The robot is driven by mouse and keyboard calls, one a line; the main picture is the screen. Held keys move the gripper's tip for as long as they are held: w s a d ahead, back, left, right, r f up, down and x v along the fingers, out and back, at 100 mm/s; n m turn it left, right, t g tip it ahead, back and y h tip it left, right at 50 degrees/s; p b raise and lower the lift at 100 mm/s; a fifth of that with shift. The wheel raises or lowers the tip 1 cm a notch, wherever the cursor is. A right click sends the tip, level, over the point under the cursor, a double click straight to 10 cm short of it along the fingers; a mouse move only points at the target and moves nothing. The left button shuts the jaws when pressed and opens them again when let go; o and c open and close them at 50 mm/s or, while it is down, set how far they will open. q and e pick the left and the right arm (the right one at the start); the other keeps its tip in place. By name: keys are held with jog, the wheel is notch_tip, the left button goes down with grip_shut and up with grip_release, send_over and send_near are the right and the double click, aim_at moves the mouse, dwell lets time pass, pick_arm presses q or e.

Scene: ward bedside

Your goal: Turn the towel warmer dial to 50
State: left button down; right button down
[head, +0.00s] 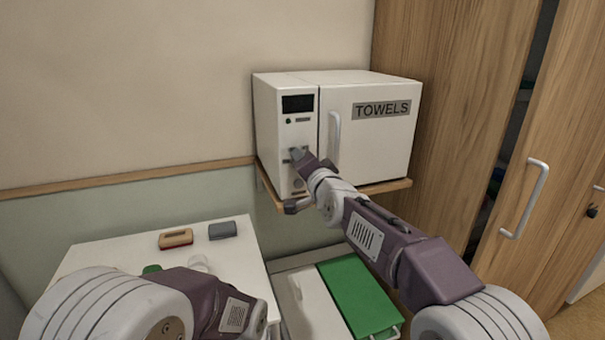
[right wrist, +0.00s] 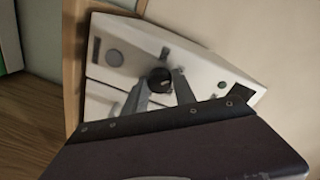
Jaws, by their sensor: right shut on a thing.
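The white towel warmer (head: 367,137), labelled TOWELS, stands on a wooden shelf, with a control panel (head: 289,129) on its left side. In the right wrist view, the round black dial (right wrist: 160,78) sits on the white panel. My right gripper (right wrist: 160,90) is shut on the dial, one finger on each side. In the head view my right gripper (head: 296,156) reaches the panel below the dark display and hides the dial. The dial's scale and setting are too small to read. My left arm shows at the lower left, but its gripper is out of view.
The warmer's door handle (head: 334,136) is close to my right wrist. A white table (head: 110,252) at lower left bears a red-brown item (head: 176,239) and a grey item (head: 222,230). A green-topped surface (head: 359,296) lies under my right arm. Wooden cabinets (head: 455,110) stand at right.

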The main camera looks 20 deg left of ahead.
jog(key=shift+w+f+m+y+b, duration=0.25)
jog(key=shift+m+b, duration=0.95)
jog(key=shift+m, duration=3.5)
jog(key=shift+s+f+m+y+b, duration=0.15)
jog(key=shift+m+y+b, duration=0.7)
jog(key=shift+m, duration=3.85)
jog(key=shift+f+m+b, duration=0.1)
jog(key=shift+m+b, duration=1.4)
jog(key=shift+m, duration=3.5)
jog(key=c, duration=1)
grip_release()
jog(key=shift+d+r, duration=0.1)
jog(key=shift+r, duration=0.1)
